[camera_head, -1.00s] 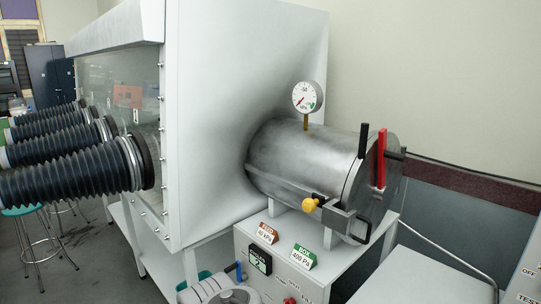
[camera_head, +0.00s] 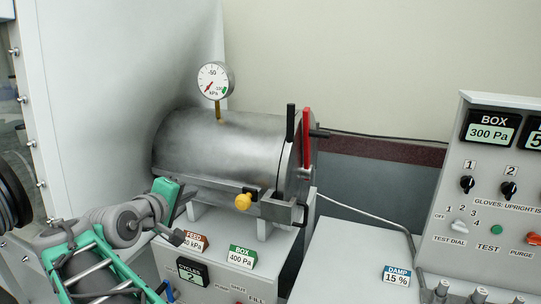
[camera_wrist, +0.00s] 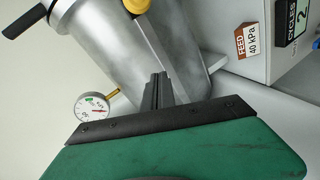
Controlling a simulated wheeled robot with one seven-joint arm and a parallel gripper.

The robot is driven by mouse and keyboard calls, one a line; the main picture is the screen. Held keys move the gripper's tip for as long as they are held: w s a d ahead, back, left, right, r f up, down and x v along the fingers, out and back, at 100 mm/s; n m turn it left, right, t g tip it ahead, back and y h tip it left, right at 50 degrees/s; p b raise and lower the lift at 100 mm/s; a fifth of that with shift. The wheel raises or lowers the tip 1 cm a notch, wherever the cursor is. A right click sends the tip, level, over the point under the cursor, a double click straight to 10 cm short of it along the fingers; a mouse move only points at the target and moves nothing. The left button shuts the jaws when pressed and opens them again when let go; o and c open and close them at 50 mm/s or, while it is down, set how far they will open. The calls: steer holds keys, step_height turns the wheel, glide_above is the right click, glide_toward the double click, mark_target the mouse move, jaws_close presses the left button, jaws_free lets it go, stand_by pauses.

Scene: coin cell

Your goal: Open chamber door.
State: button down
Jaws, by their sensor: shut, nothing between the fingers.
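The metal chamber (camera_head: 215,140) lies on its side on a white cabinet. Its door (camera_head: 299,165) is the round plate at the right end and looks closed. A black lever (camera_head: 290,122) and a red lever (camera_head: 306,135) stand upright at the door. A yellow knob (camera_head: 243,202) sits on the bar along the chamber's front, and it also shows in the wrist view (camera_wrist: 137,5). My gripper (camera_head: 187,201) is shut and empty, near the left part of that bar. In the wrist view its fingers (camera_wrist: 157,88) point toward the chamber; contact cannot be told.
A pressure gauge (camera_head: 215,80) stands on top of the chamber. FEED (camera_head: 193,242) and BOX (camera_head: 241,256) signs stand on the cabinet's front edge. A control panel (camera_head: 490,190) is at the right. The white surface (camera_head: 345,260) between is mostly clear.

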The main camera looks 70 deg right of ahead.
steer(key=s+d+r+g+h, duration=0.1)
steer(key=s+d+r+g, duration=0.15)
steer(key=s+r, duration=0.2)
steer(key=s+d+r+g+h, duration=0.1)
steer(key=s+d+r+g, duration=0.1)
steer(key=s+r+g, duration=0.3)
steer(key=shift+m+t, duration=0.3)
steer(key=shift+t, duration=0.25)
steer(key=p+x, duration=0.1)
steer(key=x, duration=0.2)
steer(key=f+p+x, duration=0.1)
steer(key=x, duration=0.2)
steer(key=s+p+x, duration=0.1)
steer(key=x, duration=0.3)
steer(key=shift+s+a+f, duration=0.1)
steer(key=shift+a+f, duration=0.05)
steer(key=shift+a, duration=0.1)
steer(key=s+p, duration=0.1)
steer(key=s, duration=0.2)
steer(key=shift+s+a, duration=0.15)
steer(key=shift+s, duration=0.15)
steer(key=shift+s+f, duration=0.15)
